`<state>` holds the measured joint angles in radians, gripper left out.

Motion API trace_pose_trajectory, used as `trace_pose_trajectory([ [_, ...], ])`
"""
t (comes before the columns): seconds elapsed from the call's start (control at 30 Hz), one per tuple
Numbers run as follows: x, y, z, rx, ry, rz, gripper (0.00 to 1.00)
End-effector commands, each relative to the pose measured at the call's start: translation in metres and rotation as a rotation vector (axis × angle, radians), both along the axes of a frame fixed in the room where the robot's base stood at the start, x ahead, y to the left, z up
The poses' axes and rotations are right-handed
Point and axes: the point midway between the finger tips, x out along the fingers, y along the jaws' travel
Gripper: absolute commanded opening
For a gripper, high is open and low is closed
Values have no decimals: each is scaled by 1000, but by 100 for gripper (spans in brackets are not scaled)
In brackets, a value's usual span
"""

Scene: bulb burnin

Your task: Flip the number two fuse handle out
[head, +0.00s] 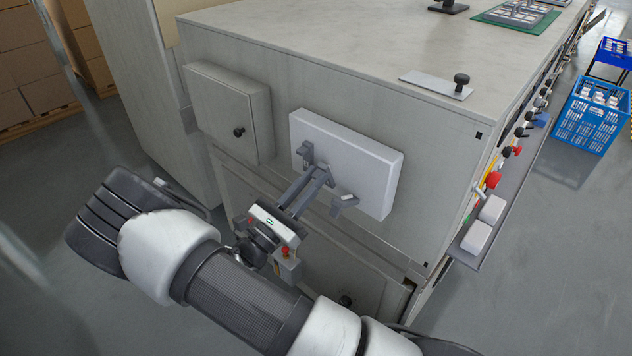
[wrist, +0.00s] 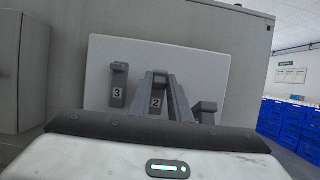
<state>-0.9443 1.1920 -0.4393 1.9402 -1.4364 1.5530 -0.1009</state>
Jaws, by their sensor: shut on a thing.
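A white fuse panel (head: 365,165) is on the front of the grey cabinet and carries grey handles. In the wrist view, the number three handle (wrist: 118,82) stands on the left of the panel. The number two handle (wrist: 156,102) shows its label between my fingers. A third handle (wrist: 205,110) is on the right, its number not visible; it sticks out from the panel in the head view (head: 344,201). My gripper (head: 322,172) reaches the panel between the outer handles and is shut on the number two handle. My fingers hide much of that handle, so its tilt is unclear.
A small cabinet door with a black knob (head: 238,131) is left of the panel. A ledge with switches and white blocks (head: 480,236) runs along the cabinet's right side. Blue crates (head: 590,115) stand farther right. The floor in front is partly hidden by my arm.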

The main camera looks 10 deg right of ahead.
Motion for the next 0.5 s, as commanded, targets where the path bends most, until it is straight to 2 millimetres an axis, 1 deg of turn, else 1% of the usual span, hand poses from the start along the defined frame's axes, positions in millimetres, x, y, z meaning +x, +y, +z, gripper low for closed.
trace_pose_trajectory([
  [0.03, -2, 3, -9, -27, -18, 3, 0],
  [0.2, -6, 10, -20, -16, -9, 2, 0],
  [0.5, -11, 14, -45, -10, -4, 1, 0],
])
